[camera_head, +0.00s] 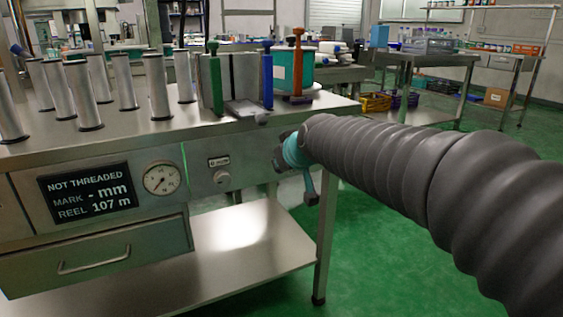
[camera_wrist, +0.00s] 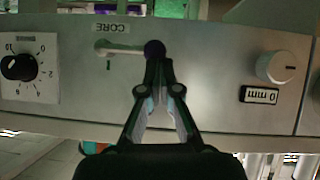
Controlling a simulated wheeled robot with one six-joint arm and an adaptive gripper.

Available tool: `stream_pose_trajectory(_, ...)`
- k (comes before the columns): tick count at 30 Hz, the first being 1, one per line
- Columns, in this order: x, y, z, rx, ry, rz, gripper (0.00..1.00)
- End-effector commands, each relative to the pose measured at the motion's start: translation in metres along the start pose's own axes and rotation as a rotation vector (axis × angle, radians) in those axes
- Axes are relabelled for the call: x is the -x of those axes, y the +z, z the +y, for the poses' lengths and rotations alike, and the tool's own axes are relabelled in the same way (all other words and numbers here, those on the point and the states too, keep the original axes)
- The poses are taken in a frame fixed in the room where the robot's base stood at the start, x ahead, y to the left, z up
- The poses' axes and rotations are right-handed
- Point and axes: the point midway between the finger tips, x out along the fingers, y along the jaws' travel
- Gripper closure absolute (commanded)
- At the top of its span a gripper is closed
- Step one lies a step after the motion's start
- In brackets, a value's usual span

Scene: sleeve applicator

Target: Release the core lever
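The core lever (camera_wrist: 125,50) shows in the wrist view as a pale bar lying level under a CORE label (camera_wrist: 112,28). Its left end meets the panel, and a dark round knob (camera_wrist: 154,48) is on its right end. My gripper (camera_wrist: 156,64) has its fingertips together right at the knob's lower edge. They overlap the knob in the picture; I cannot tell whether they touch it. No gap shows between the tips. In the head view the lever is not visible, and my arm hides most of the gripper.
The wrist view shows a dial (camera_wrist: 18,67) left of the lever and a pale knob (camera_wrist: 277,67) above a 0 mm counter (camera_wrist: 259,95) at right. In the head view, metal posts (camera_head: 120,80) stand on the bench, with a NOT THREADED display (camera_head: 88,193) on its front.

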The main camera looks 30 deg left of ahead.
Motion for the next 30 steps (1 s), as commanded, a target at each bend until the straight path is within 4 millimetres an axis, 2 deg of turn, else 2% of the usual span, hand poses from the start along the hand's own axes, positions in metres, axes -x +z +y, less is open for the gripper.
stream_pose_trajectory(6, 0.001, -0.001, 0.0, 0.0, 0.0, 0.0, 1.0)
stream_pose_trajectory(11, 0.012, -0.014, 0.002, 0.0, 0.001, 0.001, 1.0)
stream_pose_trajectory(16, 0.035, -0.036, 0.003, -0.003, 0.004, 0.002, 1.0)
stream_pose_trajectory(18, 0.049, -0.03, 0.002, -0.002, 0.004, 0.003, 1.0)
stream_pose_trajectory(24, 0.089, -0.029, 0.003, -0.004, 0.008, 0.002, 1.0)
stream_pose_trajectory(30, 0.117, -0.028, 0.001, -0.004, 0.008, 0.0, 1.0)
